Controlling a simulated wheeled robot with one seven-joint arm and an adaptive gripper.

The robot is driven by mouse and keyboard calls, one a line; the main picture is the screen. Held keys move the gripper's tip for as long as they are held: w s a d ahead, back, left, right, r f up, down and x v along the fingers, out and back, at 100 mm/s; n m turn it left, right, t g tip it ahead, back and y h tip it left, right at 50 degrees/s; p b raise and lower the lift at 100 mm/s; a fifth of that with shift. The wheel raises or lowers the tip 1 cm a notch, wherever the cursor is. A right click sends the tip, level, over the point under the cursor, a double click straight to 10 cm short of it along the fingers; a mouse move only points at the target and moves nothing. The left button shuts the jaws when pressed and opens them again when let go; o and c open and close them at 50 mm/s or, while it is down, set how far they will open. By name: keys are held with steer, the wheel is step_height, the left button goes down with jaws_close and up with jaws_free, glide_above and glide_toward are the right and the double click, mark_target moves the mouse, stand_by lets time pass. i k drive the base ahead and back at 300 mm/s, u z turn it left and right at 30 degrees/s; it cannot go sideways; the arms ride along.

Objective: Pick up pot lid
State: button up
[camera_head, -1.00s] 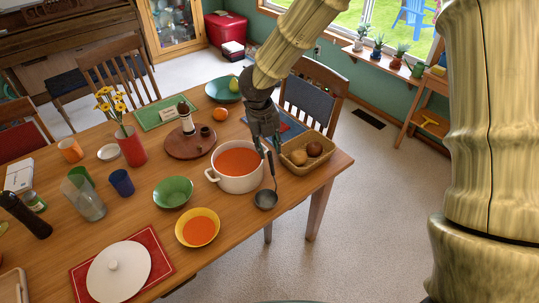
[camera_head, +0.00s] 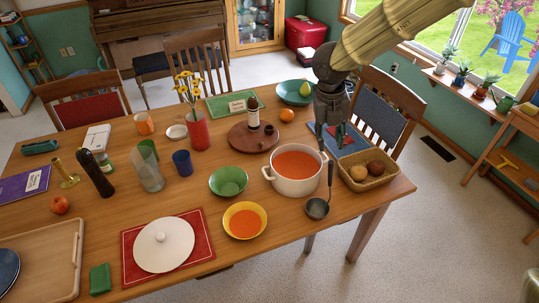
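The white pot lid (camera_head: 164,244) with a round knob lies on a red mat (camera_head: 195,265) at the front left of the table. A white pot (camera_head: 296,183) of orange soup stands on the right half of the table. My gripper (camera_head: 331,148) points down over the pot's back right side, far from the lid. A dark ladle (camera_head: 318,208) is beside the pot, its handle running up toward the gripper. I cannot tell whether the fingers touch the handle, or whether they are open or shut.
A yellow soup bowl (camera_head: 245,220) and a green bowl (camera_head: 228,181) lie between pot and lid. A bread basket (camera_head: 368,171) is right of the pot. A wooden tray (camera_head: 62,250) and a green block (camera_head: 100,279) are left of the mat.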

mark_target(164, 244)
steer(key=u, duration=1)
